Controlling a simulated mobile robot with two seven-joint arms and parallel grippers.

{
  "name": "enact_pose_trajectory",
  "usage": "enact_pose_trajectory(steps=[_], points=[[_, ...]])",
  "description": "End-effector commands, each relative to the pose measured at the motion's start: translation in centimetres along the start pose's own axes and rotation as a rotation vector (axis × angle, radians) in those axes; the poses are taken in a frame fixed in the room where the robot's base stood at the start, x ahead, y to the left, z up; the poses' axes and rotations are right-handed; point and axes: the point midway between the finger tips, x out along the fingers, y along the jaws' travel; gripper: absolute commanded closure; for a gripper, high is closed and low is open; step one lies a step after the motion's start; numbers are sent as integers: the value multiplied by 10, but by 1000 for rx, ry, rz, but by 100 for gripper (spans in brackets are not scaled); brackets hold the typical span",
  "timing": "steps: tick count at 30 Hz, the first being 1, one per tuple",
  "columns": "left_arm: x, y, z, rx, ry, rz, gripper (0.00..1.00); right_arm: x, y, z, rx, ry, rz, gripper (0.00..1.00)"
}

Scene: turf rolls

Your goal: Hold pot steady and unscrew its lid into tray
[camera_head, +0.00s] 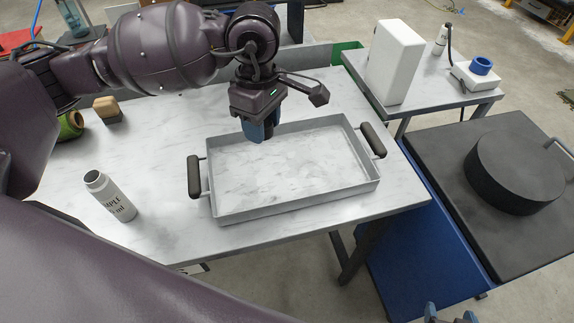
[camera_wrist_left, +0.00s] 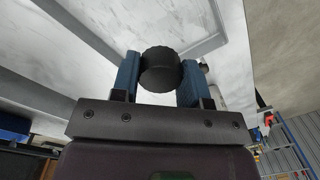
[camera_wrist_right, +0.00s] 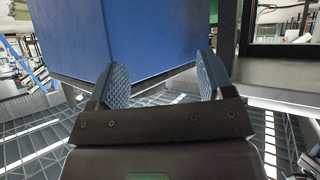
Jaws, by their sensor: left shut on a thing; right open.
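The pot (camera_head: 110,196), a pale grey bottle with dark lettering, stands on the table at the left of the head view, its dark mouth uncovered. My left gripper (camera_head: 262,132) is above the back part of the shallow grey tray (camera_head: 300,204). In the left wrist view my left gripper (camera_wrist_left: 160,80) is shut on a round black lid (camera_wrist_left: 160,68); the fingers hide the lid in the head view. The tray looks empty. My right gripper (camera_wrist_right: 164,84) is open and empty, away from the pot; its tips show at the bottom edge of the head view (camera_head: 450,316).
The tray has dark handles at both ends. A green roll (camera_head: 70,126) and a tan block (camera_head: 108,109) lie at the table's left back. A side table with a white box (camera_head: 394,62) stands back right. A dark round block (camera_head: 515,170) sits on a platform at right.

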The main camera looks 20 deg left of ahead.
Motion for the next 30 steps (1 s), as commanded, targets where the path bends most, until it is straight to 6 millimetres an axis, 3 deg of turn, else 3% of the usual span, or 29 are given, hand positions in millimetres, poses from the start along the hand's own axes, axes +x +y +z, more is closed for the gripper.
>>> enact_pose_trajectory(steps=[30], points=[[-38, 19, 30, -1780, -51, 64, 87, -21, 6, -44, -1, 36, 5, 26]])
